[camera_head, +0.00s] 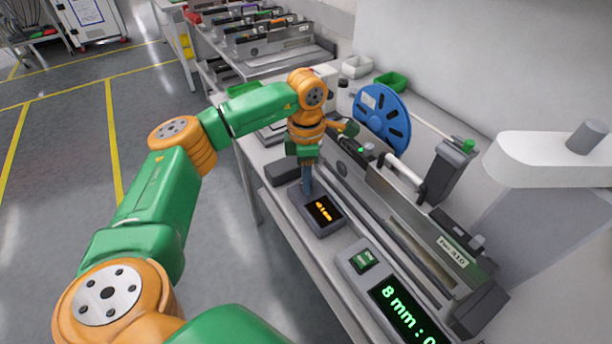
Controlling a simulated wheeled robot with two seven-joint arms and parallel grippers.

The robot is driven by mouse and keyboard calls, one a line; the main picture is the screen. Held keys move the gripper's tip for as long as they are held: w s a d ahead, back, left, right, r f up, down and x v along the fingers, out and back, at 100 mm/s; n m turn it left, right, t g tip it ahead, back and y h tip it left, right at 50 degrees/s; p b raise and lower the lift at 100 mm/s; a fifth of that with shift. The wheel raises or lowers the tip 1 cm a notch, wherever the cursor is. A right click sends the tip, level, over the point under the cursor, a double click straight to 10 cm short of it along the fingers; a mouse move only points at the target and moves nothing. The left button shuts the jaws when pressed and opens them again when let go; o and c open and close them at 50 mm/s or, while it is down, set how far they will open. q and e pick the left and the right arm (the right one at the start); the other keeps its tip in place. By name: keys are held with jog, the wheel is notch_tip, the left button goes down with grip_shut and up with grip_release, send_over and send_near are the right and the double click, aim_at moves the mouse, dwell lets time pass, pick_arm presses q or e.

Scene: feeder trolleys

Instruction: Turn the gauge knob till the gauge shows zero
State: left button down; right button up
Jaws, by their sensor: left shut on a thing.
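The gauge is a small dark grey box (332,228) on the table's near edge, with a lit orange display (324,210) too small to read. My left gripper (307,188) points down at the back end of this box. It is shut on what appears to be the gauge knob, which the fingers hide. I cannot see the knob's angle. My right gripper is not in view.
A grey box with a green display (404,310) reading "8 mm : 0", cut off at the edge, stands at front right. A feeder (400,220) with a blue reel (382,115) lies alongside. A dark block (282,172) sits left of the gripper.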

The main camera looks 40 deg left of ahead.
pick_arm(q)
jog(key=m, duration=0.4)
jog(key=shift+m, duration=2.2)
jog(key=c, duration=0.5)
grip_release()
jog(key=shift+w+r, duration=0.1)
notch_tip(320, 180, up, 7)
jog(key=shift+d+f+b, duration=0.1)
jog(key=shift+b, duration=0.35)
